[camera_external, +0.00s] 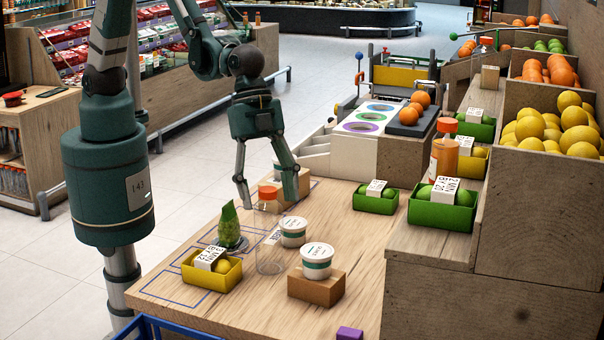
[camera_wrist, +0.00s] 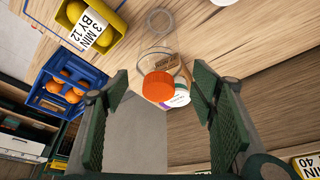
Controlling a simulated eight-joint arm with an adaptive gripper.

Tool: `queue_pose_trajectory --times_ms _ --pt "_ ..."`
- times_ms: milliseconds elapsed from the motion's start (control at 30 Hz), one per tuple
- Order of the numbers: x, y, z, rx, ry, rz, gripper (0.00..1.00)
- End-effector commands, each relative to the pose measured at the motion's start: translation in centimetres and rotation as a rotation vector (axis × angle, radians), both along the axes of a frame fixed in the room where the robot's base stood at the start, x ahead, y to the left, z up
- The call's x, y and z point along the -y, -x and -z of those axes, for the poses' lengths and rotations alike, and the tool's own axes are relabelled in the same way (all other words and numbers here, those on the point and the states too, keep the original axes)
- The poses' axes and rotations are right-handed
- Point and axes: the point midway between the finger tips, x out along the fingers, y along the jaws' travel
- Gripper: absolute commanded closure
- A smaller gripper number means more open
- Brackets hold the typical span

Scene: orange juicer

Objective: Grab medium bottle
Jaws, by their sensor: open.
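A clear, empty-looking bottle (camera_external: 270,245) with an orange cap (camera_external: 268,192) stands upright on the wooden table. My gripper (camera_external: 267,203) is open, pointing down, with its fingers around the cap's height. In the wrist view, my gripper (camera_wrist: 160,88) has a green padded finger on either side of the orange cap (camera_wrist: 157,87), with gaps left and right. A second bottle, orange-filled with an orange cap (camera_external: 443,155), stands on the right shelf. Which one is medium I cannot tell.
White tubs (camera_external: 293,232) stand close right of the clear bottle, one on a wooden block (camera_external: 316,290). A yellow crate (camera_external: 213,278) and a green leafy item (camera_external: 229,226) are at its left. A green crate (camera_external: 375,204) is farther right.

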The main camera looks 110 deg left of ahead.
Motion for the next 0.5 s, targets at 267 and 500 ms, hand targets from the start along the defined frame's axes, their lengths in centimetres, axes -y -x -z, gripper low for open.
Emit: queue_pose_trajectory --times_ms 267,500 --pt "0.2 -0.2 0.6 0.0 0.0 0.0 0.43" --pt "0.9 -0.8 2.2 0.0 0.0 0.0 0.43"
